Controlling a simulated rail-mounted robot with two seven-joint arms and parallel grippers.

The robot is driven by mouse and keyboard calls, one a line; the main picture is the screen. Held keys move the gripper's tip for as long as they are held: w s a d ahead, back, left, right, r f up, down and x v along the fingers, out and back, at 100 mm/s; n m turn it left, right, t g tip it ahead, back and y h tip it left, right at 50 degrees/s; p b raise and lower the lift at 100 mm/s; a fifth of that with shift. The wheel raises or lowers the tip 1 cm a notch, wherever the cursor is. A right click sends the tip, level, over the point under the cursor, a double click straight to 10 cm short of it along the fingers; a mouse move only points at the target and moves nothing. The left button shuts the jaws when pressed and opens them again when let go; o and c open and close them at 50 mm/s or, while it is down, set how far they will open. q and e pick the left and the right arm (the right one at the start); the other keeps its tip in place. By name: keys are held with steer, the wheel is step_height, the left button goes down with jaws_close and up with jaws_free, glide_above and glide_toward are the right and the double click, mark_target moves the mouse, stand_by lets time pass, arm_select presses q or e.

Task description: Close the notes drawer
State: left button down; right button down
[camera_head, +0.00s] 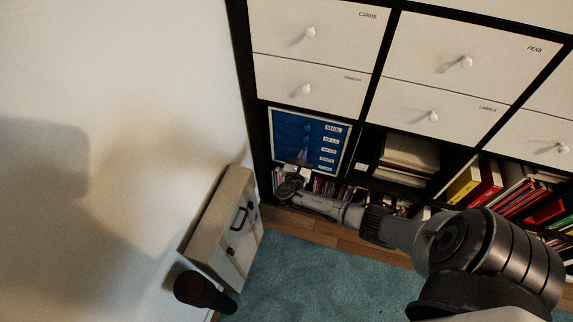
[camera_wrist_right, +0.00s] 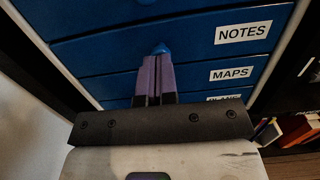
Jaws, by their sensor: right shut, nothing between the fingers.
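A blue drawer unit (camera_head: 287,122) stands in a shelf cubby in the head view, with stacked labelled drawers. The notes drawer (camera_wrist_right: 120,50) shows in the right wrist view, with a white NOTES label and a blue knob (camera_wrist_right: 160,47). Its front looks about level with its neighbours; a small gap cannot be ruled out. My right gripper (camera_wrist_right: 154,72) has its purple fingers together and empty, pointing at the notes drawer just below the knob. I cannot tell whether they touch it. The right gripper also shows in front of the unit in the head view (camera_head: 303,160). My left gripper is out of view.
The maps drawer (camera_wrist_right: 110,88) lies directly below. White shelf drawers (camera_head: 320,35) are above the unit, and books (camera_head: 480,180) fill cubbies to the right. A small cabinet (camera_head: 222,230) stands at the left wall. Teal carpet (camera_head: 310,275) is open in front.

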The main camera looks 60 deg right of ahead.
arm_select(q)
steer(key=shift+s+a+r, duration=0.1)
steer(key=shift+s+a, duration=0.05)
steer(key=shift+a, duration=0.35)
arm_select(e)
steer(key=shift+d+f, duration=0.15)
steer(key=shift+d, duration=0.05)
